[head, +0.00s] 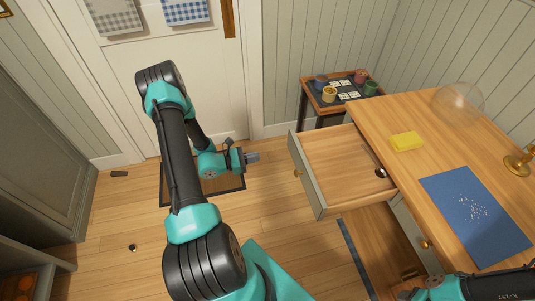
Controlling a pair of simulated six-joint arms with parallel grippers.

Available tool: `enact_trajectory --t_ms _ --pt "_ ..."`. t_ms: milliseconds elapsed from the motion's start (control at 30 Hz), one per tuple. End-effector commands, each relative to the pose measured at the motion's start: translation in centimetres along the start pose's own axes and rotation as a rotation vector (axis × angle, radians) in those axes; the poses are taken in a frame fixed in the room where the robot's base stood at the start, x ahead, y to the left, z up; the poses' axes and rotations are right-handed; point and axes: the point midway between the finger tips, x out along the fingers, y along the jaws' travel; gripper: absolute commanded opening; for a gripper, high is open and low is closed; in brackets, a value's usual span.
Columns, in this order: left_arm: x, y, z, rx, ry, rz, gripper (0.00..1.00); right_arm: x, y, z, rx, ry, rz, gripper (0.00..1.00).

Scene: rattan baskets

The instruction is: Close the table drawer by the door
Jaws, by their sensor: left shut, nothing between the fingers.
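The wooden table (440,130) stands at the right. Its upper drawer (340,165) is pulled well out to the left, with a grey-green front (307,175) and a small brass knob (298,174). A small dark and silver item (380,173) lies inside near the table edge. My left gripper (256,157) is shut and empty. In the picture it is left of the drawer front, with a gap between them. Only part of my right arm shows at the bottom right; its gripper is out of view. The white door (195,60) is at the back.
A yellow sponge-like block (406,141), a blue mat (470,215), a glass dome (460,100) and a brass stand (520,163) are on the table. A side table (310,83) with cups stands behind. A doormat (175,188) lies by the door.

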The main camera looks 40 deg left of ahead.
Motion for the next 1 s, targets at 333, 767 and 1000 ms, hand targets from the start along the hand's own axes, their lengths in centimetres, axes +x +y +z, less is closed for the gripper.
enact_trajectory --t_ms 333,767,1000 --pt "5.1 -0.1 0.0 0.001 0.000 -0.004 0.00 0.0 0.0 0.0 0.000 0.000 0.000 0.43" --pt "11.9 -0.1 0.0 0.001 0.000 -0.003 0.00 0.0 0.0 0.0 0.000 0.000 0.000 0.43" --pt "13.3 -0.1 0.0 0.000 0.000 -0.002 0.00 0.0 0.0 0.0 0.000 0.000 0.000 0.43"
